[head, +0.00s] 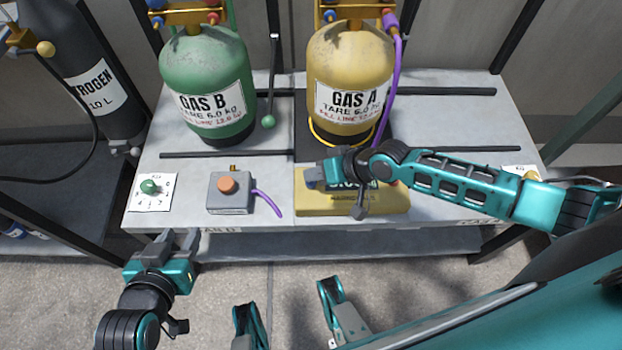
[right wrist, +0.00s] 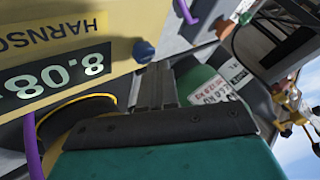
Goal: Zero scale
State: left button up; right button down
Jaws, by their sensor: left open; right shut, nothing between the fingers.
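The yellow scale console (head: 395,207) sits at the table's front edge. The yellow GAS A tank (head: 350,75) stands upright behind it on a dark platform. My right arm partly covers the console's display in the head view; in the right wrist view the lit display (right wrist: 55,80) shows digits like 8.08, partly cut off. A blue button (right wrist: 143,50) is at one console end. My right gripper (head: 318,177) is shut and empty, its tips close beside the blue button; contact cannot be told. My left gripper (head: 179,239) is open and empty, just off the table's front edge.
The green GAS B tank (head: 205,80) stands on the left of the table. A grey box with an orange button (head: 228,185) and a green dial (head: 150,187) lie in front of it. A purple hose (head: 396,75) hangs beside GAS A. A nitrogen cylinder (head: 85,75) stands far left.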

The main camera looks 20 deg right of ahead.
jog(key=shift+f, duration=0.2)
dwell(0.3)
jog(key=shift+f+b, duration=0.4)
jog(key=shift+b, duration=0.05)
jog(key=shift+r, duration=0.1)
dwell(0.4)
jog(key=shift+r+p, duration=0.95)
jog(key=shift+p, duration=0.15)
notch_tip(320, 180, up, 5)
jog(key=p, duration=0.5)
